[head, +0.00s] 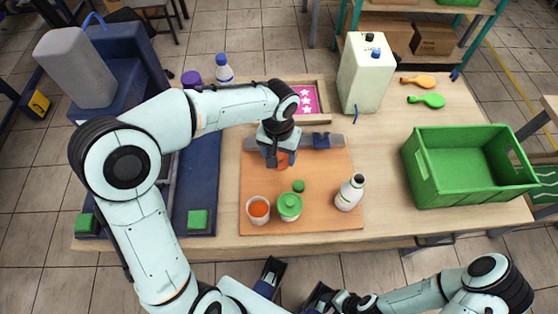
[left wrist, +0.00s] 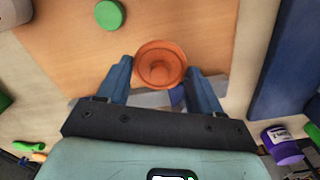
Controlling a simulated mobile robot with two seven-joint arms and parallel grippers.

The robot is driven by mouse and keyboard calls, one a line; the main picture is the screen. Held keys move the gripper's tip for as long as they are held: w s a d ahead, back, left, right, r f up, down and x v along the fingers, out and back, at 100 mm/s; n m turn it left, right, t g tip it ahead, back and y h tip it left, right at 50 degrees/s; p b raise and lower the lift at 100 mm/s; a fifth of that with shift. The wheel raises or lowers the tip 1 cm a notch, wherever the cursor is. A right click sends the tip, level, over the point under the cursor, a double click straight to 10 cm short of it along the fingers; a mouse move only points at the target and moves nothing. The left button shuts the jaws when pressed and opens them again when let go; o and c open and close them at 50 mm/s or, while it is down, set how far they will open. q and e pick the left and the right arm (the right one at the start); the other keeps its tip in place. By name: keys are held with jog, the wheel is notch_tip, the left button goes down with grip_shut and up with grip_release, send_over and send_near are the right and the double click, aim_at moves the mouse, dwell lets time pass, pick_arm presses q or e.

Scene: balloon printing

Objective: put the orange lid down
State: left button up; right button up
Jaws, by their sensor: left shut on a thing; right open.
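My left gripper (head: 279,153) is shut on the orange lid (head: 282,162) above the upper part of the brown board (head: 325,165). The left wrist view shows the round orange lid (left wrist: 160,65) between the two blue fingers. Whether it touches the board is hard to tell. A white cup with orange contents (head: 258,209) stands at the board's front left, with no lid on it. My right gripper (head: 294,286) is open and empty at the front edge.
A white bottle (head: 350,192) stands on the board's right. A grey bar (head: 318,141) lies along its back. The board's right middle is clear.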

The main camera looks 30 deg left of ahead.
pick_arm(q)
notch_tip(320, 180, down, 4)
jog(key=shift+f, duration=0.1)
jog(key=shift+f+b, duration=0.2)
jog(key=shift+b, duration=0.2)
jog(key=o, duration=1)
jog(key=shift+r, duration=0.15)
